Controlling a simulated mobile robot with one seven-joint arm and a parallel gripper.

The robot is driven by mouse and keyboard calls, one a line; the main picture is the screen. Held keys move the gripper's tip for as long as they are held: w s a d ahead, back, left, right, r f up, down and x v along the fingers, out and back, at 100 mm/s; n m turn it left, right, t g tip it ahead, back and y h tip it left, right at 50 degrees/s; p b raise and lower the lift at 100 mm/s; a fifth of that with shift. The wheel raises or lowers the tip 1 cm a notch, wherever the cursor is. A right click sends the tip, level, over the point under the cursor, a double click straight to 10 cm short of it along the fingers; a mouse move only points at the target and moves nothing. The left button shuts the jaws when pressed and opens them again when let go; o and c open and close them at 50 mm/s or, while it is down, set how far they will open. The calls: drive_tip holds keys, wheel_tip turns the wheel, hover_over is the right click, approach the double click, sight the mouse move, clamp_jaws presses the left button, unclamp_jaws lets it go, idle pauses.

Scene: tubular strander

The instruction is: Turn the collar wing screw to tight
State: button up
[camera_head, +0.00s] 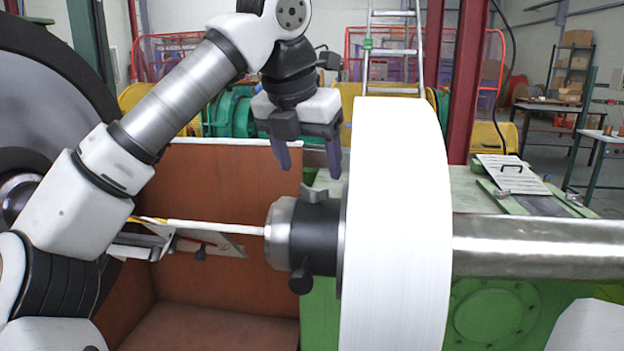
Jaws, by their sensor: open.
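The dark collar (317,238) sits on the shaft against the left face of a large white spool (400,230). A dark knob (300,281) sticks out at the collar's lower side. My gripper (309,171) points down just above the wing screw, with its two dark fingers apart and nothing between them. The fingertips are a little higher than the screw and appear clear of it. I cannot tell how tight the screw is.
A steel shaft (540,246) runs right from the spool. A white rod (215,227) meets the grey cone (279,232) left of the collar. A brown-lined bin (225,275) lies below. The spool rises close to the gripper's right side. A ladder (392,50) stands behind.

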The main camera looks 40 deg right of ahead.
sight(314, 184)
drive_tip(key=shift+x, duration=1.95)
drive_tip(key=c, duration=1)
